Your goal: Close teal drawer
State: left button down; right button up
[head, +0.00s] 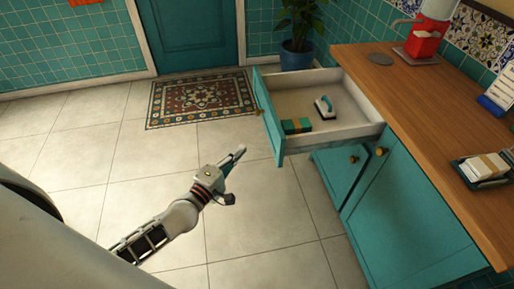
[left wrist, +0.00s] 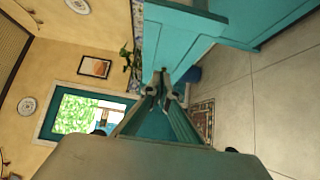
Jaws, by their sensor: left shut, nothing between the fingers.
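The teal drawer (head: 269,122) is pulled far out from the counter's cabinet, its teal front facing left with a small brass knob. Inside lie a teal-green box (head: 297,126) and a white brush-like thing with a teal handle (head: 324,107). My left gripper (head: 240,152) is shut and empty, to the left of the drawer front and apart from it in the head view. In the left wrist view its fingers (left wrist: 163,75) come together at the tips, near a teal panel (left wrist: 185,25) that looks like the drawer front. My right gripper is not in view.
A wooden counter (head: 420,120) runs along the right over teal cabinet doors (head: 405,200). It bears a red container (head: 422,44) and a dark tray (head: 468,177). A potted plant (head: 297,50) stands behind the drawer. A patterned rug (head: 200,98) lies on open tiled floor.

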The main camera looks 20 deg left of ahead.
pick_arm(q)
send_near(273, 126)
jog(key=w+a, duration=0.3)
jog(key=w+d, duration=0.1)
jog(key=w+d+b, duration=0.1)
jog(key=d, duration=0.1)
jog(key=shift+w+f, duration=0.15)
jog(key=shift+f, duration=0.2)
jog(key=shift+w+d, duration=0.3)
jog(key=shift+d, duration=0.1)
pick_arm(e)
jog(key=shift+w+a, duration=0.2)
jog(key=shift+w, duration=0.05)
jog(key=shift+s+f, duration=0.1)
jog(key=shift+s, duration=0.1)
